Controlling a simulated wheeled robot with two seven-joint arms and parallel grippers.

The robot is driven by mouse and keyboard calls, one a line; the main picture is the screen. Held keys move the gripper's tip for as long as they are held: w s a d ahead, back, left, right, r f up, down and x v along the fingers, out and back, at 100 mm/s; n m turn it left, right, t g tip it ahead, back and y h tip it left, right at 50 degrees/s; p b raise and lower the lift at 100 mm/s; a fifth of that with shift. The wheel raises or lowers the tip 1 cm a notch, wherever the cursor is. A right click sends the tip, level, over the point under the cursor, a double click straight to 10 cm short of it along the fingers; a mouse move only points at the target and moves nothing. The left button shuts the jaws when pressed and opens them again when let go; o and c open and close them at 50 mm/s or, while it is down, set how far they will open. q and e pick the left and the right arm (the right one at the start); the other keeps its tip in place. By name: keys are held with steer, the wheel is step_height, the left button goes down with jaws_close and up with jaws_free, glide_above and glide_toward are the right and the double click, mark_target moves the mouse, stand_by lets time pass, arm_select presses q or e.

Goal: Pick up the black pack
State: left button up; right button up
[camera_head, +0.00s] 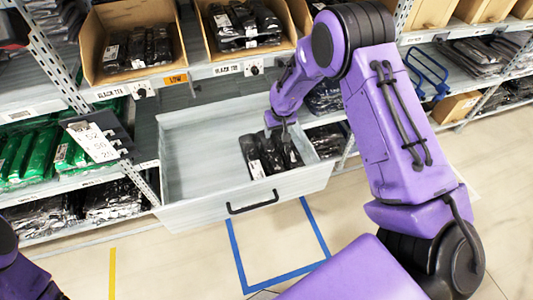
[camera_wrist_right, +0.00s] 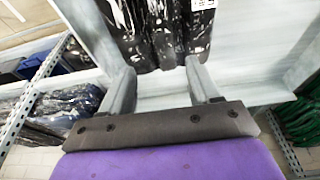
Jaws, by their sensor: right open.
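Several black packs (camera_head: 262,158) with white labels lie side by side in the right part of an open, pale grey drawer (camera_head: 195,185). My right gripper (camera_head: 283,126) reaches down into the drawer at the far end of these packs. In the right wrist view, my right gripper (camera_wrist_right: 160,75) is open, and its two grey fingers point toward the shiny black packs (camera_wrist_right: 150,35). Whether the fingertips touch a pack cannot be told. Nothing is held between the fingers. At the left edge, a dark and purple part of my left arm shows, without its gripper.
Two cardboard bins (camera_head: 134,40) of black packs stand on the shelf above the drawer. Green packs (camera_head: 40,155) lie on the left shelf. A label board (camera_head: 93,141) hangs near them. The drawer's left part is empty. A blue tape outline (camera_head: 283,272) marks the floor.

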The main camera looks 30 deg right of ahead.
steer(key=b, duration=0.5)
glide_toward(272, 152)
steer(key=r, duration=0.2)
steer(key=p+x, duration=0.1)
steer(key=x, duration=0.9)
steer(key=shift+f, duration=0.4)
steer(key=shift+r, duration=0.1)
steer(key=c, duration=0.9)
